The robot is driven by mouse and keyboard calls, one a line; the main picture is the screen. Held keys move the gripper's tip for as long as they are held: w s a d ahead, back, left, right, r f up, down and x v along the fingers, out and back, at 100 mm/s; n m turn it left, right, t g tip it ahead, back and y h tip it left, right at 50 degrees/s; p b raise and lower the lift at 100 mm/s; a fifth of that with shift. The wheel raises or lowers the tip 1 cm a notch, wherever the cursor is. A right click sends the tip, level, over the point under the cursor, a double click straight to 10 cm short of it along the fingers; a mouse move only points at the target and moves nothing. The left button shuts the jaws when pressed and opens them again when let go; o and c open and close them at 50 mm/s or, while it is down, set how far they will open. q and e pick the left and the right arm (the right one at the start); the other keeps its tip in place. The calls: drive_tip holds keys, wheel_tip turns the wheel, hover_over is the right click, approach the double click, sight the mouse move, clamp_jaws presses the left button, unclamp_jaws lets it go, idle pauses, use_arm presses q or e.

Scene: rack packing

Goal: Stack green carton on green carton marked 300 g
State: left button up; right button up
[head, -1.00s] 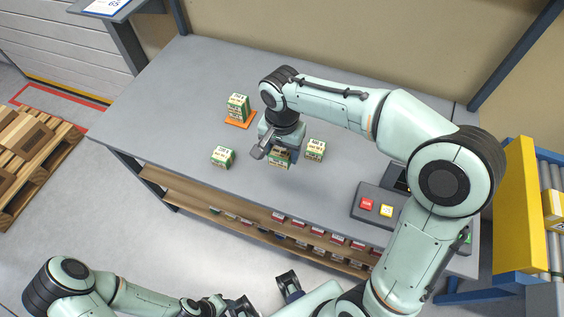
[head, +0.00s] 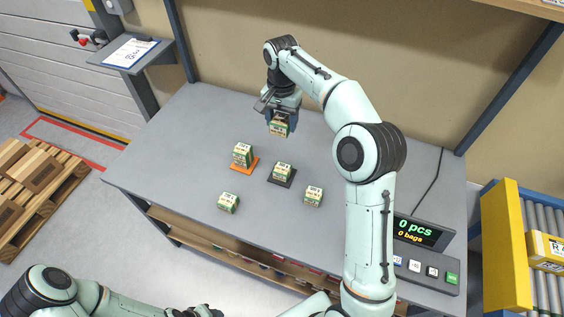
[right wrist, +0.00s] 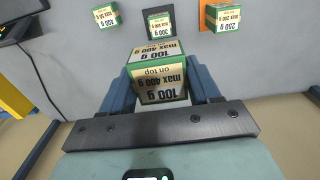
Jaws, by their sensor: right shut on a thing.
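My right gripper (head: 280,112) is shut on a green and cream carton (head: 279,128), held above the back of the table. In the right wrist view this carton (right wrist: 158,75) reads 100 g, max 400 g on top, and sits between the two blue fingers (right wrist: 160,88). The carton marked 300 g (right wrist: 161,30) stands on a dark mat; in the head view this carton (head: 282,172) is in front of the held one, with nothing on top. My left gripper (head: 205,312) barely shows at the bottom edge; its jaws are unclear.
Another carton (head: 243,153) stands on an orange mat (head: 236,169), left of the dark mat (head: 275,182). Two more cartons stand nearer the front, one left (head: 228,202) and one right (head: 313,195). A counter display (head: 422,233) stands at the table's right. The back left is clear.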

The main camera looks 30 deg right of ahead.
wheel_tip(320, 180, down, 9)
drive_tip(key=b, duration=0.2)
approach(282, 168)
use_arm(q)
drive_tip(key=shift+s+f+b, duration=0.4)
drive_tip(key=shift+s+f, duration=1.35)
drive_tip(key=shift+s, duration=0.25)
use_arm(e)
drive_tip(key=shift+s+f, duration=0.1)
drive_tip(key=shift+f, duration=2.8)
drive_tip(key=shift+f, duration=0.2)
drive_tip(key=o, duration=1.1)
